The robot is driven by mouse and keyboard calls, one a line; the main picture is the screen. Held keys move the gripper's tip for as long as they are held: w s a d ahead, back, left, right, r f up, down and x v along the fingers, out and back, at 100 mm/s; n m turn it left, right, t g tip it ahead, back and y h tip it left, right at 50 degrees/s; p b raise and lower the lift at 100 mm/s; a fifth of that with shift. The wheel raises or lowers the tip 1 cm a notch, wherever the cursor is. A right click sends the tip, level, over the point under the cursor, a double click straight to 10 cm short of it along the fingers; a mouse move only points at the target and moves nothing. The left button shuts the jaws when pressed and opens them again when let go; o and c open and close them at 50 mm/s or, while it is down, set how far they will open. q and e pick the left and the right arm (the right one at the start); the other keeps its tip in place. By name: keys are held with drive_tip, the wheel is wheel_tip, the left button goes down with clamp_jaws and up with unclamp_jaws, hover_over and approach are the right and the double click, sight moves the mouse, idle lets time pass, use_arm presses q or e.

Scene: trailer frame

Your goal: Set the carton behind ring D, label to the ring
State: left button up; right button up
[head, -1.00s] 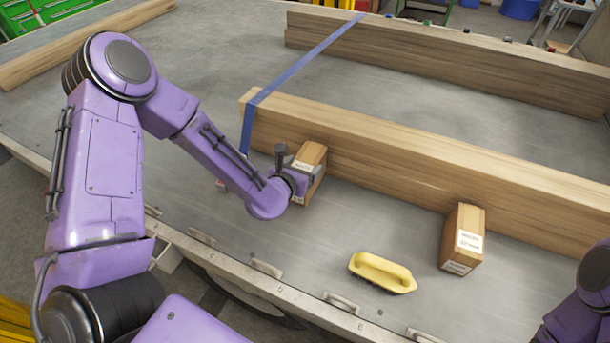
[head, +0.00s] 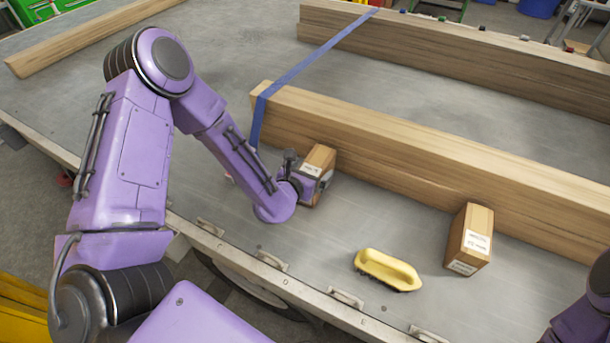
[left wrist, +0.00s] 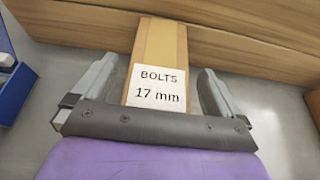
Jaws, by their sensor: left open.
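A brown carton (head: 320,155) stands on the metal deck against the front timber beam, near the beam's left end. In the left wrist view its label reads BOLTS 17 mm; the carton (left wrist: 160,45) lies between my fingers. My left gripper (head: 308,174) is open around it, with gaps visible on both sides in the wrist view (left wrist: 157,85). A second carton (head: 469,240) with white labels, too small to read, stands at the beam further right. Several metal rings line the deck's front edge, among them a left one (head: 210,228), a middle one (head: 272,261) and another (head: 346,298).
The front timber beam (head: 400,155) runs behind both cartons. A blue strap (head: 315,58) crosses its left end. A yellow-handled brush (head: 388,270) lies between the rings and the second carton. Another timber stack (head: 480,55) lies behind. Deck between the left arm and brush is clear.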

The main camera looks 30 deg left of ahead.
use_arm(q)
drive_tip(key=p+v, duration=0.3)
drive_tip(key=v, duration=0.8)
